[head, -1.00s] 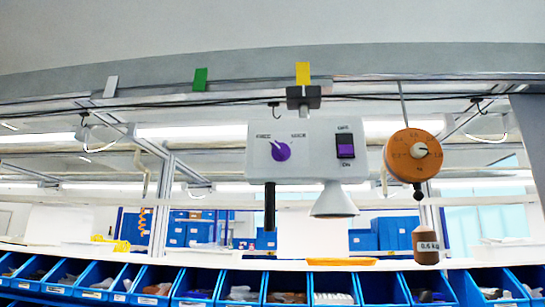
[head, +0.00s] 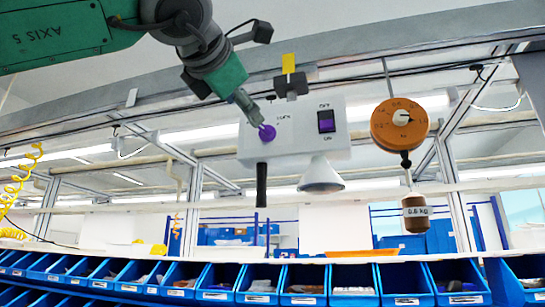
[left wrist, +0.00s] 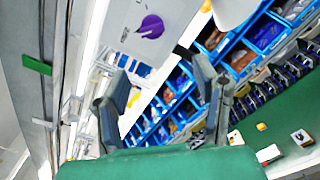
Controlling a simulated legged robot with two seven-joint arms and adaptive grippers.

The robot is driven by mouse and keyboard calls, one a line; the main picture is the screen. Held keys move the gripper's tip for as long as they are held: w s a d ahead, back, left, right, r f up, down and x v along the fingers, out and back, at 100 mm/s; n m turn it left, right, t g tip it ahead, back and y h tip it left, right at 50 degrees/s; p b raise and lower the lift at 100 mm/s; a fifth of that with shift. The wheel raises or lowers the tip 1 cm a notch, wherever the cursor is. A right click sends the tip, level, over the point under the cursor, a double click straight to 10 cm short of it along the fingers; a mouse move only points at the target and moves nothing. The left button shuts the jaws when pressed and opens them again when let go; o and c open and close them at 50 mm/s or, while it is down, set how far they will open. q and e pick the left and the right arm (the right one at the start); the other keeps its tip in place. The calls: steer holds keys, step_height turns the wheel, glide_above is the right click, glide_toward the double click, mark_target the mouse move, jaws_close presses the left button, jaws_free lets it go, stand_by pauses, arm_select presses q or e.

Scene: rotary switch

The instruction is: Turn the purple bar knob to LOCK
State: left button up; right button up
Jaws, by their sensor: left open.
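The purple bar knob (head: 267,132) is on the front of a white hanging panel (head: 340,142). The gripper partly hides it and the FREE label in the head view; the LOCK label (head: 284,118) shows to its right. The knob also shows in the left wrist view (left wrist: 152,26), beyond the fingertips and not between them. My left gripper (head: 256,116) is in front of the panel at the knob's upper left. In the left wrist view its fingers (left wrist: 160,78) are apart and empty. I cannot tell the knob's exact angle now. My right gripper is out of view.
The panel also carries a purple rocker switch (head: 326,121), a black rod (head: 261,185) and a white cone (head: 320,176). An orange dial (head: 399,124) and a brown 0.6 kg weight (head: 416,213) hang to the right. Blue bins (head: 213,297) line the bottom.

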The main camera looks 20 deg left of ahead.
mark_target(264, 128)
arm_select(q)
steer(key=w+p, duration=0.1)
steer(key=w, duration=0.3)
steer(key=w+d+r+p, duration=0.1)
steer(key=w, duration=0.3)
steer(key=w+d+p, duration=0.1)
steer(key=w, duration=0.3)
steer(key=shift+w+r, duration=0.25)
steer(key=shift+d, duration=0.3)
steer(key=a, duration=0.3)
steer(key=shift+f, duration=0.15)
steer(key=c, duration=0.8)
steer(key=shift+a, duration=0.4)
steer(key=c, duration=0.3)
steer(key=shift+s+d, duration=0.15)
steer(key=shift+d, duration=0.85)
steer(key=shift+c, duration=0.3)
steer(key=shift+a+p, duration=0.1)
steer(key=shift+p, duration=0.2)
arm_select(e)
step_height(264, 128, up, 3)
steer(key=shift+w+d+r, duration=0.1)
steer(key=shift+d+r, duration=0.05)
